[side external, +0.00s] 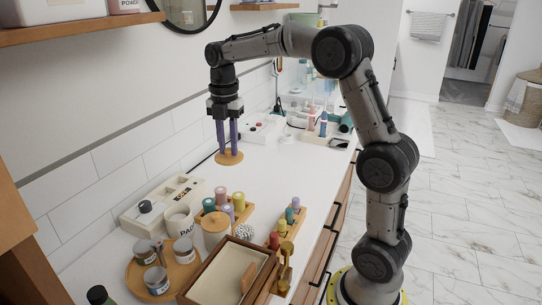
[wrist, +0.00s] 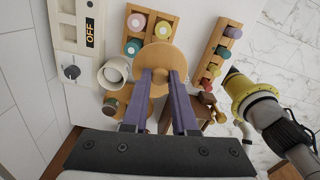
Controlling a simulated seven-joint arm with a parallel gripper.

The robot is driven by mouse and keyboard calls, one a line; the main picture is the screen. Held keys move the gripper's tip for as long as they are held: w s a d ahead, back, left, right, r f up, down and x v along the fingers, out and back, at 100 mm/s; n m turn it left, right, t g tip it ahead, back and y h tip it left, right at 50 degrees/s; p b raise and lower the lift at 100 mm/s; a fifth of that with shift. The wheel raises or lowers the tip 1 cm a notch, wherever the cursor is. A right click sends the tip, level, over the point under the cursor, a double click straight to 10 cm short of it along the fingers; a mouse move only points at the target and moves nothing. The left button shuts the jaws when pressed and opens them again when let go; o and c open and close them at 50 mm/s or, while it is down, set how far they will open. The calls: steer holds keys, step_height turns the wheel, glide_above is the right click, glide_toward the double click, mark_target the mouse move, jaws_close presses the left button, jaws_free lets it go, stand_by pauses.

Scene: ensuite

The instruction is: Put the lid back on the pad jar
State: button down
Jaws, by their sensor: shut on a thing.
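The pad jar (side external: 179,229) is a cream jar lettered "PAD…", standing upright and open at the top on the near part of the counter. In the wrist view the open jar (wrist: 101,76) is left of the lid. The lid is a round wooden disc (side external: 229,159) with a small knob. My gripper (side external: 228,150) points straight down with its purple fingers shut on the lid's knob. In the wrist view the lid (wrist: 158,50) lies flat across the fingertips of my gripper (wrist: 161,76). It appears raised over the counter, farther back than the jar; its exact height is unclear.
A white box with a dial (side external: 146,207) is beside the jar along the wall. Wooden racks of coloured rolls (side external: 237,212), a wood-lidded canister (side external: 216,236), a round tray of small jars (side external: 133,273) and a wooden box (side external: 190,292) crowd around it. The mid-counter (side external: 270,175) is clear.

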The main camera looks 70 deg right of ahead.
steer(key=w+a+f+n, duration=0.2)
steer(key=w+a+f, duration=0.1)
steer(key=w+a, duration=0.5)
steer(key=shift+n, duration=0.5)
steer(key=shift+w+a+f, duration=0.4)
steer(key=shift+a+f, duration=0.15)
steer(key=shift+f, duration=0.95)
steer(key=shift+w+a+f, duration=0.35)
steer(key=shift+a+f, duration=0.25)
steer(key=shift+f, duration=0.9)
steer(key=shift+w+a+f, duration=0.4)
steer(key=shift+a+f, duration=0.15)
steer(key=shift+f, duration=0.95)
steer(key=shift+f, duration=0.15)
steer(key=c, duration=0.6)
jaws_free()
steer(key=o, duration=0.5)
steer(key=shift+c, duration=0.2)
